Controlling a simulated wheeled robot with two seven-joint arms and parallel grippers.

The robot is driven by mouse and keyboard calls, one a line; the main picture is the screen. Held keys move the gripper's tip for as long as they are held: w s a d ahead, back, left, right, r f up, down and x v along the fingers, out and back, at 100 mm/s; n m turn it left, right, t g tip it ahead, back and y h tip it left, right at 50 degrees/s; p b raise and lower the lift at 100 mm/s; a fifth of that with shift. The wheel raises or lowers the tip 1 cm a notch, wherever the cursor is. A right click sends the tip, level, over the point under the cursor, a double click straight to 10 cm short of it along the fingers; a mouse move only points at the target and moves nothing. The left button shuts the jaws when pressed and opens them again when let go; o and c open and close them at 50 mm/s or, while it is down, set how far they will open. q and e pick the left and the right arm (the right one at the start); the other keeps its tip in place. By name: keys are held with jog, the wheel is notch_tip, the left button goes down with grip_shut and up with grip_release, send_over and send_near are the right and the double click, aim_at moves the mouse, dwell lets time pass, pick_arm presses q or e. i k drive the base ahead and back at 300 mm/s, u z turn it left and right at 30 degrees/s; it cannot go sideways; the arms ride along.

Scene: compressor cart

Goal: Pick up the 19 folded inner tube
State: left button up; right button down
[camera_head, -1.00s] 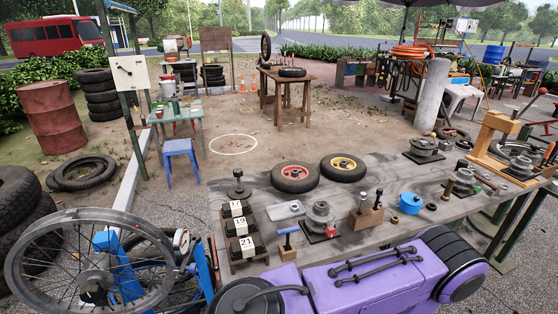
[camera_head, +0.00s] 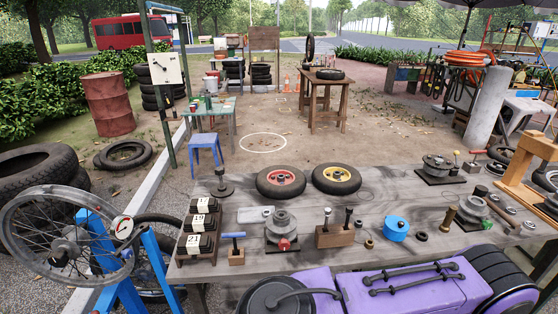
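The folded inner tube marked 19 (camera_head: 207,222) is a black bundle with a white number label. It sits in the middle of a stepped wooden rack at the left end of the grey workbench. The bundle marked 17 (camera_head: 209,205) is behind it and the one marked 21 (camera_head: 202,243) is in front of it. Neither of my grippers shows in the head view.
The workbench (camera_head: 400,195) also holds two small wheels (camera_head: 281,181), a metal fixture (camera_head: 281,230), a blue-handled tool (camera_head: 234,247) right of the rack and a blue pot (camera_head: 396,229). A purple compressor (camera_head: 400,290) stands in front. A spoked wheel (camera_head: 65,240) is at left.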

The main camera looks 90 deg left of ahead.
aim_at(201, 223)
jog(key=u, duration=2.4)
